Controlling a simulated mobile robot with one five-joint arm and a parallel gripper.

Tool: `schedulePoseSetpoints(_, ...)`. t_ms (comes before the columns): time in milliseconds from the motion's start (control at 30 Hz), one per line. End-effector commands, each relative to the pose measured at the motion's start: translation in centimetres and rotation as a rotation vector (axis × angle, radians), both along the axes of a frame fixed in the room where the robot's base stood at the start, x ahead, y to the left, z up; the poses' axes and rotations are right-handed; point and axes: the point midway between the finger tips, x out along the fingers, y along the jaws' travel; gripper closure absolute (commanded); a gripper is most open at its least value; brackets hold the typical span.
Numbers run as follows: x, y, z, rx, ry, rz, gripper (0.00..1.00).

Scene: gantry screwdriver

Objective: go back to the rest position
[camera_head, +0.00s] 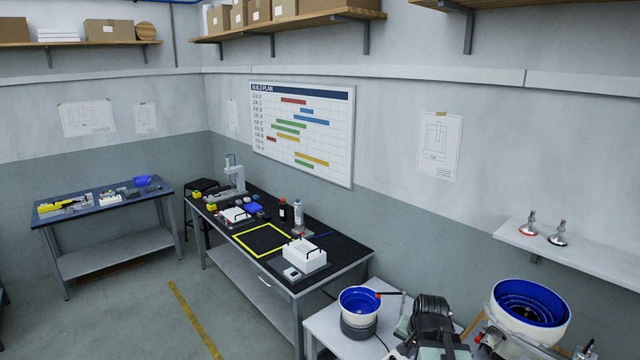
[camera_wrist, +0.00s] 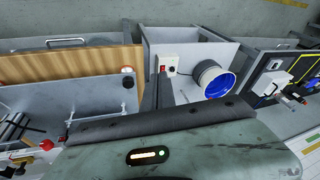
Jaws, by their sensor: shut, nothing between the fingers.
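My gripper (camera_wrist: 159,82) shows in the wrist view as two dark grey fingers close together, shut with nothing between them. It points out over a pale bench with a blue-lined bowl feeder (camera_wrist: 217,82) to its right, apart from it. In the head view, part of my dark and greenish arm shows at the bottom, right of the blue-lined bowl (camera_head: 360,303); the fingertips cannot be made out there. No separate object of the task shows.
A red-button box (camera_wrist: 168,65) is near the fingers. A wooden-topped bench (camera_wrist: 70,64) lies to their left. The head view shows a larger blue bowl (camera_head: 528,312), a wall shelf (camera_head: 580,262) and a black-topped workbench (camera_head: 340,250). Open floor (camera_head: 150,310) lies at lower left.

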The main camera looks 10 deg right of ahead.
Motion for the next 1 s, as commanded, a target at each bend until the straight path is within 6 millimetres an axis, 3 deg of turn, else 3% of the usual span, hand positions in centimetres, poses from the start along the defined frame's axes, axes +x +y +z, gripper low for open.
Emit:
schedulePoseSetpoints(33, 0.3, 4.3, -2.8, -0.008, 0.025, 0.094, 1.0)
schedulePoseSetpoints(100, 0.0, 9.3, -4.7, -0.022, 0.069, 0.221, 1.0)
schedulePoseSetpoints(200, -1.4, 15.0, -6.7, -0.047, 0.137, 0.392, 1.0)
schedulePoseSetpoints(300, -3.8, 18.1, -7.8, -0.077, 0.227, 0.555, 1.0)
schedulePoseSetpoints(400, -6.3, 17.1, -7.2, -0.091, 0.328, 0.672, 1.0)
schedulePoseSetpoints(467, -6.7, 17.1, -7.2, -0.092, 0.347, 0.71, 1.0)
schedulePoseSetpoints(1000, -6.6, 17.0, -7.2, -0.093, 0.344, 0.72, 1.0)
